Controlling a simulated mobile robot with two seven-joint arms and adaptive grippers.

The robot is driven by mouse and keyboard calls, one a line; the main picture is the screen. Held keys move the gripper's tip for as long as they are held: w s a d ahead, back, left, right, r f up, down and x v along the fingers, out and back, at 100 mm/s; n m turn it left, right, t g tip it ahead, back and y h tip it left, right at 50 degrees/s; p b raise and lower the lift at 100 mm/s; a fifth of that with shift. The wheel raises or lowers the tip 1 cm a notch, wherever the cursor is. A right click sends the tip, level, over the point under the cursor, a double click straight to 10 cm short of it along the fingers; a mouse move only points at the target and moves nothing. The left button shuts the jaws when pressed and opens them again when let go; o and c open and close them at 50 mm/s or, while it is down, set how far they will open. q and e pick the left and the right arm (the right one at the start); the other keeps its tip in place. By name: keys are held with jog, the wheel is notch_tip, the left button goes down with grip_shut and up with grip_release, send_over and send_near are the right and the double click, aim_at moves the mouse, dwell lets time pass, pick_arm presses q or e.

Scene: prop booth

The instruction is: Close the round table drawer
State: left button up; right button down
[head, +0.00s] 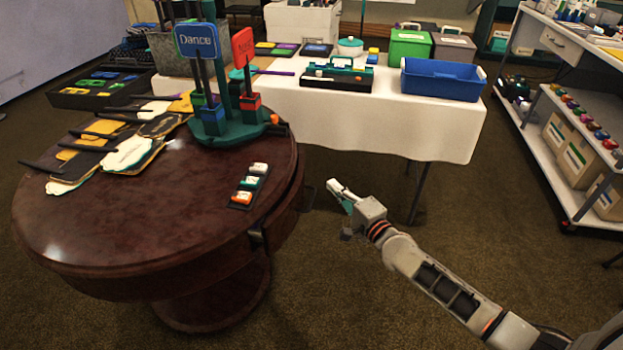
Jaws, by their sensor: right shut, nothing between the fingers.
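The round table (120,225) is dark polished wood on a pedestal and fills the left of the head view. Its drawer (284,208) is in the right side of the rim, facing my right arm. A dark fitting (257,238) shows at the rim near it. I cannot tell how far the drawer stands open from this angle. My right gripper (336,188) is shut and empty, a short way to the right of the drawer side, apart from the table in the picture. My left gripper is out of view.
On the table are a sign stand (228,128), small blocks on a strip (249,186) and several flat cards with dark sticks. Behind is a white-clothed table (430,130) with a blue bin (441,79). A shelf cart (560,110) stands right. Carpet lies clear around my arm.

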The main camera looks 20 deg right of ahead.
aim_at(303, 175)
jog(key=w+a, duration=0.1)
jog(key=w, duration=0.1)
jog(key=w+a, duration=0.2)
jog(key=w, duration=0.1)
jog(key=shift+w+b, duration=0.3)
jog(key=shift+w+a, duration=0.35)
jog(key=shift+a, duration=0.2)
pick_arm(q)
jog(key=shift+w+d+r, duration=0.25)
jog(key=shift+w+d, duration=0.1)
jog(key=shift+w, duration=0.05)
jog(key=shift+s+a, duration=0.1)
pick_arm(e)
jog(key=shift+a, duration=0.1)
jog(key=shift+w+a, duration=0.75)
jog(key=shift+a, duration=0.25)
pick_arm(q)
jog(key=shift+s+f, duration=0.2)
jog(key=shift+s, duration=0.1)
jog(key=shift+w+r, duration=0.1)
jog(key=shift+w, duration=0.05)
pick_arm(e)
jog(key=shift+s+d, duration=0.1)
